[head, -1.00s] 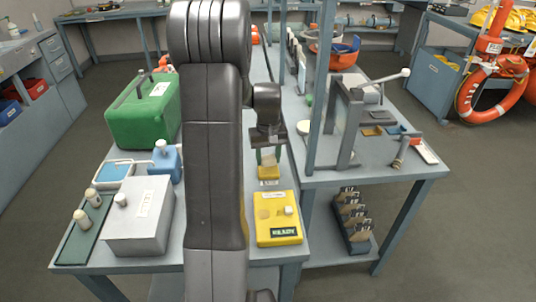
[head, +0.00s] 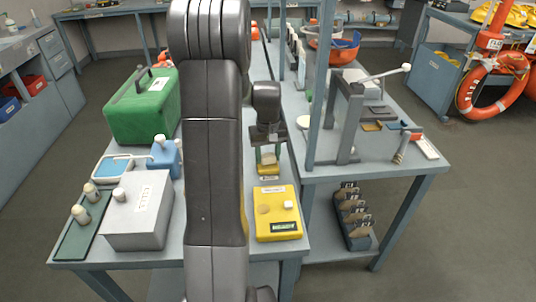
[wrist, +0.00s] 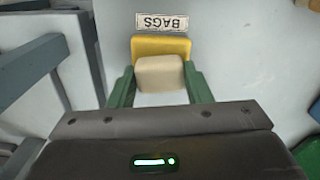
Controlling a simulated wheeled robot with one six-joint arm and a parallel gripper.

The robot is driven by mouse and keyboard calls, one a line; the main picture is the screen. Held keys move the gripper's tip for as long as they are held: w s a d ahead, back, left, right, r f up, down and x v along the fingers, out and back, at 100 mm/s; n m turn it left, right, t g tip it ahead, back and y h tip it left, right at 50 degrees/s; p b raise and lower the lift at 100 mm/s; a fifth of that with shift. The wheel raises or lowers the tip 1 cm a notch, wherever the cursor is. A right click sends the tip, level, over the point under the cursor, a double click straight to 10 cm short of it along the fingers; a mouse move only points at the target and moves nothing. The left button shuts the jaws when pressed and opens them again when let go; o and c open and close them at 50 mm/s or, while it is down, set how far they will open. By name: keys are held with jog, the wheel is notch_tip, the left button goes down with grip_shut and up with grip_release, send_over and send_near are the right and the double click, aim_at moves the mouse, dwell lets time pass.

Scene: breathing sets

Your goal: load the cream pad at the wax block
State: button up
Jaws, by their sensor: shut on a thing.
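My gripper (head: 268,156) has two green fingers, which show clearly in the wrist view (wrist: 160,80). They are shut on the cream pad (wrist: 160,72), a small pale block with rounded edges, also seen in the head view (head: 268,159). A yellow block (wrist: 160,46), perhaps the wax block, lies just beyond the pad by a "BAGS" label (wrist: 162,22). In the head view the yellow block (head: 268,170) shows right below the pad. I cannot tell whether pad and yellow block touch.
A yellow device (head: 278,228) with a small display stands nearer on the bench. A grey box (head: 148,222) and green case (head: 140,112) stand left. A blue-grey post (head: 321,85) and a lever press (head: 350,115) stand close on the right.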

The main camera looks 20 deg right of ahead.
aim_at(268, 155)
jog(key=shift+f+b, duration=0.3)
jog(key=shift+f, duration=0.25)
dwell(1.1)
jog(key=shift+r+p, duration=2.6)
jog(key=shift+r, duration=1)
jog(key=shift+s+f, duration=0.1)
jog(key=shift+f, duration=0.05)
